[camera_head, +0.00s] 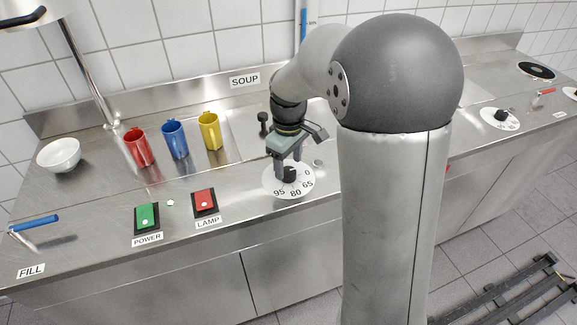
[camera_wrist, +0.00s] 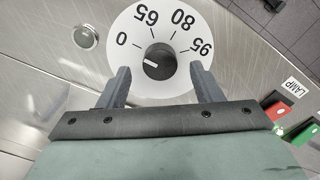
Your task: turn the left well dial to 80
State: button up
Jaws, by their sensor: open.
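The left well dial is a white disc (camera_head: 276,188) with the numbers 0, 65, 80 and 95 and a black knob (camera_head: 289,174). In the wrist view the disc (camera_wrist: 149,18) fills the top middle. The knob (camera_wrist: 159,61) carries a white mark that points left, nearest the 0 and away from 65, 80 and 95. My gripper (camera_head: 288,168) is over the dial, pointing down. Its fingers are open, one on each side of the knob in the wrist view (camera_wrist: 158,75), with visible gaps. I cannot tell exactly how high the fingertips are above the disc.
Green POWER (camera_head: 147,216) and red LAMP (camera_head: 204,202) switches sit left of the dial. Red (camera_head: 139,148), blue (camera_head: 175,140) and yellow (camera_head: 210,131) mugs and a white bowl (camera_head: 59,154) stand behind. Another dial (camera_head: 500,118) is at the right. A black upright knob (camera_head: 263,120) stands behind my gripper.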

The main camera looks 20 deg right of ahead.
jog(key=shift+f, duration=1.1)
jog(key=c, duration=1)
